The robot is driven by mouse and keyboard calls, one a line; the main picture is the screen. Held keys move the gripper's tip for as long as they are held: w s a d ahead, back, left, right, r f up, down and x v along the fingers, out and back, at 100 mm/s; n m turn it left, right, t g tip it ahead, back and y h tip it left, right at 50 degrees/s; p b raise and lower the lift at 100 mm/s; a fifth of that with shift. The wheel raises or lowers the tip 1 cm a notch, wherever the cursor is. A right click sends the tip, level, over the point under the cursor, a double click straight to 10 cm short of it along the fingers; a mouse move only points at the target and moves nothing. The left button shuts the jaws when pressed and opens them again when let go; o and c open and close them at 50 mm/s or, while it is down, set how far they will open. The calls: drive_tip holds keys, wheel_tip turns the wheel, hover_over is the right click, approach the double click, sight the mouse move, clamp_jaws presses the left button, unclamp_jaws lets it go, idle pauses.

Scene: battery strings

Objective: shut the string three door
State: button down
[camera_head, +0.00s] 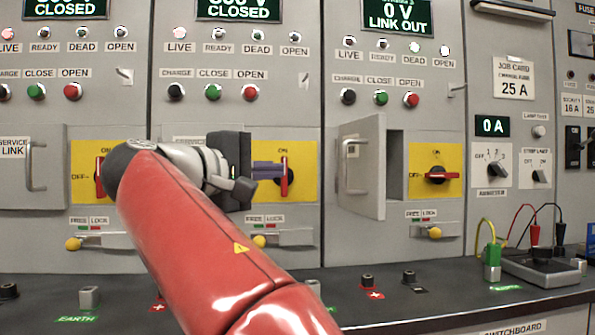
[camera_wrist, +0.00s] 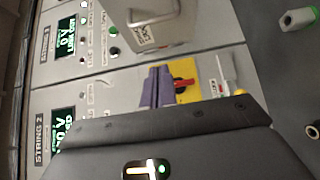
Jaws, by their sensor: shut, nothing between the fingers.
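The string three door (camera_head: 358,165) stands open, swung out on its left side, with a metal bar handle (camera_head: 350,162) on its face. The opening behind it shows dark beside the yellow switch plate. The door also shows at the top of the wrist view (camera_wrist: 140,38), handle toward the camera. My gripper (camera_head: 270,171), with purple fingers, is shut and empty, left of the door and in front of the string two switch. In the wrist view the fingers (camera_wrist: 158,88) lie together beside that red switch handle (camera_wrist: 183,84). Whether they touch it, I cannot tell.
String three's display (camera_head: 399,16) reads 0 V LINK OUT. Its red switch (camera_head: 437,176) lies level, toward OFF. A yellow-knobbed lock slide (camera_head: 433,231) sits below. The dark bench (camera_head: 450,299) carries terminals, a green plug (camera_head: 492,262) and a meter with leads.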

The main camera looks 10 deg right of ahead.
drive_tip(key=s+d+x, duration=0.1)
drive_tip(key=s+x, duration=0.1)
drive_tip(key=x, duration=1)
drive_tip(key=shift+d, duration=0.4)
drive_tip(key=shift+s, duration=0.15)
